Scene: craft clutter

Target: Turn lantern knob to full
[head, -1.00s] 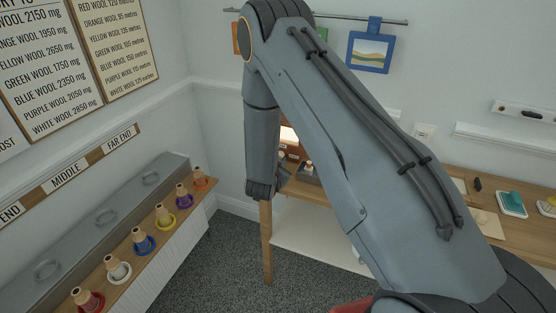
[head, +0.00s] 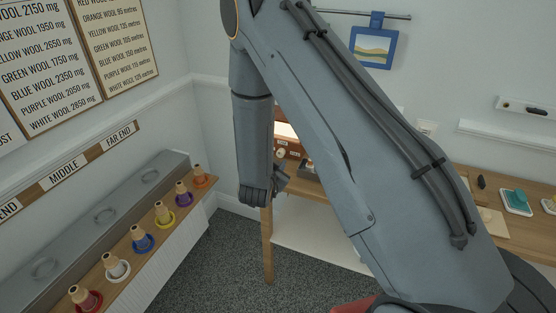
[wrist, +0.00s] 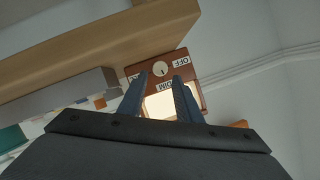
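The lantern is a brown wooden box with a bright glowing panel. In the head view the lantern (head: 291,148) stands on the wooden table, partly hidden behind my arm. In the wrist view the lantern (wrist: 191,62) appears upside down, with a round pale knob (wrist: 160,68) among labels reading OFF and DIM; a third label is mostly covered by a finger. The knob's pointer setting is too small to tell surely. My gripper (wrist: 160,77) is open and empty, its fingers apart and pointing toward the lantern, with the knob seen between their tips. My gripper (head: 281,179) also shows in the head view.
The wooden table (head: 510,238) runs right along the wall, holding a teal item on a white tray (head: 515,202). A left shelf (head: 120,278) carries several wool cones in coloured rings. A blue-framed picture (head: 371,48) hangs on a rail. Carpet between shelf and table is clear.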

